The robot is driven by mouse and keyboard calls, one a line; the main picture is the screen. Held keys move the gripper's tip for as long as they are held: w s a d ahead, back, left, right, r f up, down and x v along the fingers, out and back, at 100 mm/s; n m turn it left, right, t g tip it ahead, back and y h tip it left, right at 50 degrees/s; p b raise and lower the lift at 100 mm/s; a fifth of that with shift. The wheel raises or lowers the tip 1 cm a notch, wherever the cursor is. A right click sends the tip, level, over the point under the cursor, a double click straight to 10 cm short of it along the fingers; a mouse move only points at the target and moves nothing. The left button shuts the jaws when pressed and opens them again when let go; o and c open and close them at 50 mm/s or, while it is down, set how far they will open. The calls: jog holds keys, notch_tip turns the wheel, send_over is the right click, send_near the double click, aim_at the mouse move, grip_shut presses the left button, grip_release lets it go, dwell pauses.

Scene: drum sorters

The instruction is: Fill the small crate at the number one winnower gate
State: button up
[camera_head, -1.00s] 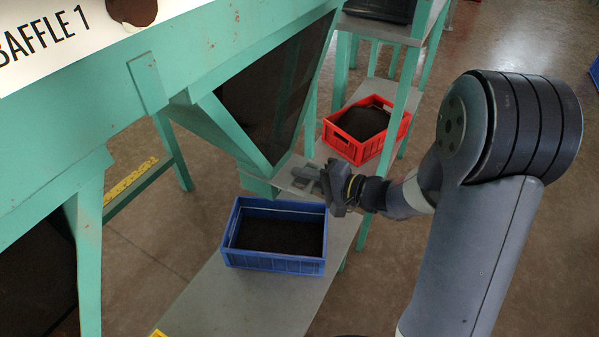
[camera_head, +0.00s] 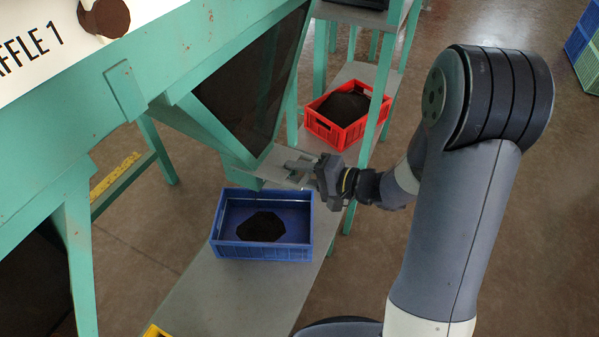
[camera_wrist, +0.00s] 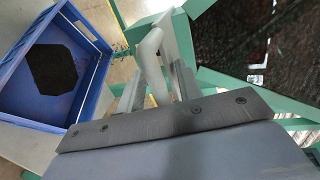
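The small blue crate (camera_head: 262,253) stands on the grey shelf below the chute. A small dark heap (camera_head: 261,227) lies in it, with bare blue floor around the heap. The crate also shows at the left of the wrist view (camera_wrist: 18,65). The pale gate plate (camera_head: 278,163) sticks out at the foot of the green chute, beside the crate's far edge. My gripper (camera_head: 312,171) is at the plate's outer end. In the wrist view its fingers stand on both sides of the pale gate handle (camera_wrist: 153,48) and appear shut on it.
A red crate (camera_head: 324,133) with heaped dark material stands farther back on the shelf. A sign (camera_head: 28,48) reading "AFFLE 1" is on the green frame. Green posts stand close to my arm. A yellow object shows at the shelf's near end. Blue and green crates (camera_head: 590,66) are far right.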

jog(key=p+v, duration=0.2)
jog(key=v, duration=0.8)
jog(key=shift+s+d, duration=0.2)
jog(key=shift+d, duration=0.15)
dwell(6.7)
